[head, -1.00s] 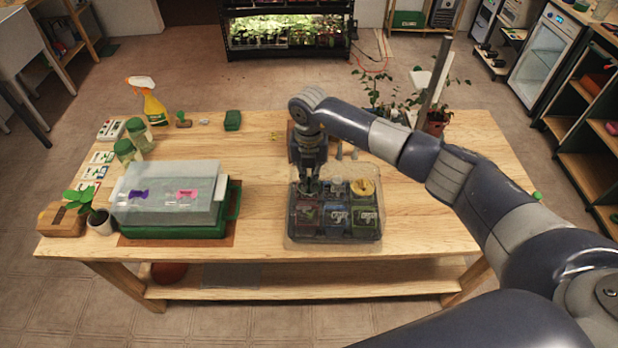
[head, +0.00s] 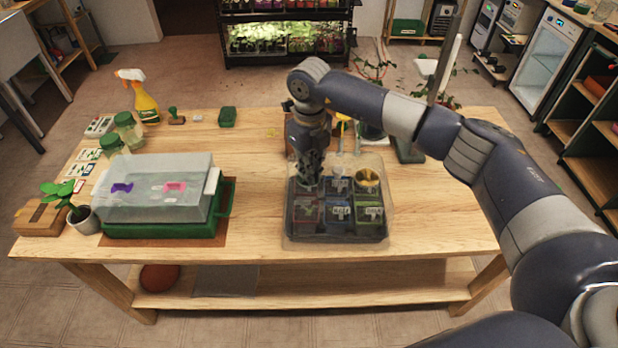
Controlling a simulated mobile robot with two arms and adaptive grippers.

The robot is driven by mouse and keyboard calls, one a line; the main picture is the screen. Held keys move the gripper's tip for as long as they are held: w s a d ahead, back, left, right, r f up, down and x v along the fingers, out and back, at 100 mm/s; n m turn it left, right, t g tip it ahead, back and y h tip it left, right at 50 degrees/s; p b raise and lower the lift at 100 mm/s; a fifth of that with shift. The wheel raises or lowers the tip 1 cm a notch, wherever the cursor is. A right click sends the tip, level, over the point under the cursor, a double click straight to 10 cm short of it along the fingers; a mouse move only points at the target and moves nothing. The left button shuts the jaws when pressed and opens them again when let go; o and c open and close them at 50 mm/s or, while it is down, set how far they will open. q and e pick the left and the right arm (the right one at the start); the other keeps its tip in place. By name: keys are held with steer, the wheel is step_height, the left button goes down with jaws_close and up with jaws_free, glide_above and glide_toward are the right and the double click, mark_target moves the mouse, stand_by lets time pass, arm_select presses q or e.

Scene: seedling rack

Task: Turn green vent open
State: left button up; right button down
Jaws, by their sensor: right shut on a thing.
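A clear plastic box (head: 378,237) with several dark, labelled pots inside stands at the table's middle. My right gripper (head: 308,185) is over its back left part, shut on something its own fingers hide. A round yellow piece (head: 367,178) shows at the box's back right. A clear-lidded propagator (head: 150,200) on a green tray (head: 160,229) stands to the left, with a purple vent (head: 122,188) and a pink vent (head: 174,187) on its lid. I cannot make out a green vent. My left gripper is out of view.
A spray bottle (head: 142,101), two jars (head: 127,127) and a small potted plant (head: 82,226) stand on the table's left side. A dark green block (head: 227,117) lies at the back. The wood between propagator and box is clear.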

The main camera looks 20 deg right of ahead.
steer(key=n+b, duration=0.5)
steer(key=shift+w+f+n, duration=0.1)
steer(key=shift+f+n, duration=0.05)
steer(key=shift+n, duration=0.15)
steer(key=shift+d+n+b, duration=0.1)
steer(key=shift+n+b, duration=1.05)
steer(key=shift+n, duration=0.75)
steer(key=shift+r, duration=0.2)
steer(key=c, duration=1.7)
jaws_free()
steer(key=shift+r, duration=0.2)
step_height(320, 180, up, 12)
steer(key=shift+f, duration=0.2)
